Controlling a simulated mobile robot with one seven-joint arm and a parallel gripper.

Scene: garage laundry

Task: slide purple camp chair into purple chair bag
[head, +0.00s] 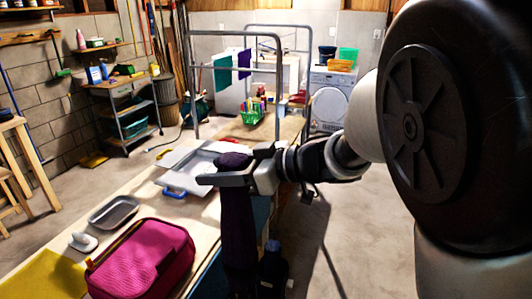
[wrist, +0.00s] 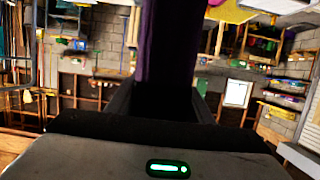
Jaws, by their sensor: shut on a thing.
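My gripper (head: 226,172) is shut on a long, dark purple rolled bundle, which looks like the purple camp chair (head: 237,225). Its rounded top shows just above the fingers, and the rest hangs upright beside the table's right edge; its lower end is not clear. In the wrist view the purple chair (wrist: 167,45) stands between the two fingers (wrist: 165,100). I cannot make out the purple chair bag for certain. A dark, bottle-like or bag-like thing (head: 272,270) is low beside the chair, too dark to identify.
The wooden table (head: 60,225) holds a magenta zip case (head: 143,260), a grey tray (head: 113,211), a pale flat case (head: 195,172) with a blue handle and a yellow cloth (head: 45,275). A metal frame rack (head: 281,75) stands behind. Concrete floor (head: 350,235) is open to the right.

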